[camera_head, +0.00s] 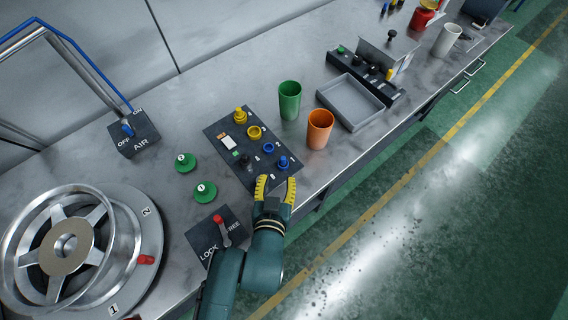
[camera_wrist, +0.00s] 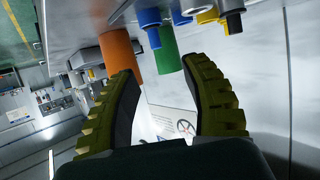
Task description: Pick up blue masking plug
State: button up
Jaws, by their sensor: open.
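A small blue plug (camera_head: 283,162) stands on the dark board (camera_head: 222,130), near the corner closest to my gripper. A second blue piece, ring-like (camera_head: 268,148), sits behind it; which one is the masking plug I cannot tell for certain. My gripper (camera_head: 276,186) is open and empty beside the board, with its yellow fingers apart, just short of the front blue plug. In the wrist view my fingers (camera_wrist: 163,72) are spread, and a blue plug (camera_wrist: 148,20) shows beyond them near the top, apart from both.
Yellow plugs (camera_head: 240,116) and other small parts share the board. A green cup (camera_head: 290,100) and an orange cup (camera_head: 319,128) stand right of it, near a grey tray (camera_head: 351,101). A LOCK/FREE lever (camera_head: 222,226), green pieces (camera_head: 204,191) and a wheel (camera_head: 62,245) lie left.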

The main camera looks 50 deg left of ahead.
aim_at(283, 161)
jog(key=b+x, duration=0.2)
jog(key=x, duration=0.8)
jog(key=shift+w+d+f, duration=0.1)
jog(key=shift+d, duration=0.1)
grip_shut()
